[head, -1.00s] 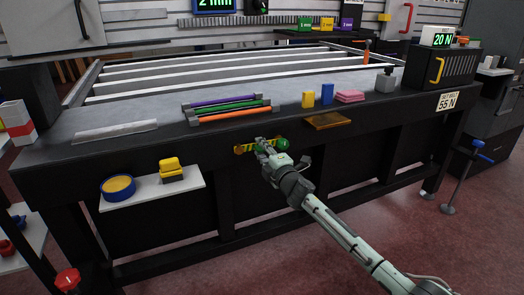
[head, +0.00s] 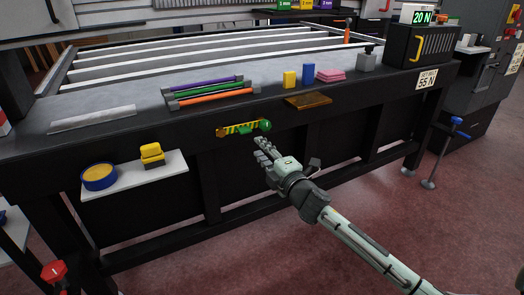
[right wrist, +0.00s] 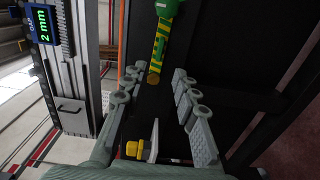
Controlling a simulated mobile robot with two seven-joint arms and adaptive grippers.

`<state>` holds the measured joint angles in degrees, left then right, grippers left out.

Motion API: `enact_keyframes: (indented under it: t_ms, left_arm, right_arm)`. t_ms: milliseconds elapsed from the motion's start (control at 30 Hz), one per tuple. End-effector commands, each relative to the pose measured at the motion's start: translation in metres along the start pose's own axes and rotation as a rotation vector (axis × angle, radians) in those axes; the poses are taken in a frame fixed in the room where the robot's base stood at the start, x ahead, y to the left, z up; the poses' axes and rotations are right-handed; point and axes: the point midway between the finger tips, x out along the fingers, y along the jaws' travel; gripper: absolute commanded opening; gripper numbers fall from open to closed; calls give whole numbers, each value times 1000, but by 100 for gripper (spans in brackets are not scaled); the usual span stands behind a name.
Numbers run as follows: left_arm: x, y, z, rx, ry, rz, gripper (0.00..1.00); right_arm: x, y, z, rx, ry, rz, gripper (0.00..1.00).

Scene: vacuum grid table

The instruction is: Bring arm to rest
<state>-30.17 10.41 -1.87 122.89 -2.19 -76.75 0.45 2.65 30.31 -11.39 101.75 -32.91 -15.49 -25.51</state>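My right gripper (head: 264,148) is in front of the table's front panel in the head view, a little below a yellow-and-black striped strip with a green knob (head: 265,125). In the right wrist view the fingers of my right gripper (right wrist: 154,103) are spread apart with nothing between them. The striped strip (right wrist: 160,45) and green knob (right wrist: 167,8) show beyond the fingertips there, apart from them. My left gripper is not in view.
The grid table (head: 130,133) fills the middle. A white shelf (head: 130,182) with a round yellow-topped tin (head: 99,176) juts from its front at left. A brown plate (head: 308,100) sticks out at the front edge.

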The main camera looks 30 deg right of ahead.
Motion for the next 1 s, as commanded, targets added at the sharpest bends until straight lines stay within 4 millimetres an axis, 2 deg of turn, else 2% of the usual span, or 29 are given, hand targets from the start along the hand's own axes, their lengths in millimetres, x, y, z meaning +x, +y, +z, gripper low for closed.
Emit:
enact_keyframes:
  t_ms: [367, 467, 533, 667, 700, 767, 800, 900, 1000]
  left_arm:
    - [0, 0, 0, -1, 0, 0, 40]
    - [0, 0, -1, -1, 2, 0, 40]
    - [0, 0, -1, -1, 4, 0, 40]
    - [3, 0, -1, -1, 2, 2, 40]
    - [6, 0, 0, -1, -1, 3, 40]
    - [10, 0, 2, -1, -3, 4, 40]
    - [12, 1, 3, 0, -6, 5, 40]
    - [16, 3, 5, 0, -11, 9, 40]
    - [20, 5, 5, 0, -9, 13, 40]
  right_arm:
    - [0, -2, 0, 6, -4, -4, 29]
    - [-9, -19, 4, 75, -44, -46, 29]
    - [-25, -46, 9, 178, -108, -113, 29]
    - [-77, -115, 19, 441, -295, -293, 29]
    - [-98, -138, 20, 523, -361, -355, 29]
    - [-131, -171, 20, 638, -459, -446, 29]
    - [-154, -190, 17, 708, -524, -505, 29]
    - [-215, -232, 7, 864, -684, -648, 29]
    - [-269, -260, -6, 979, -824, -767, 29]
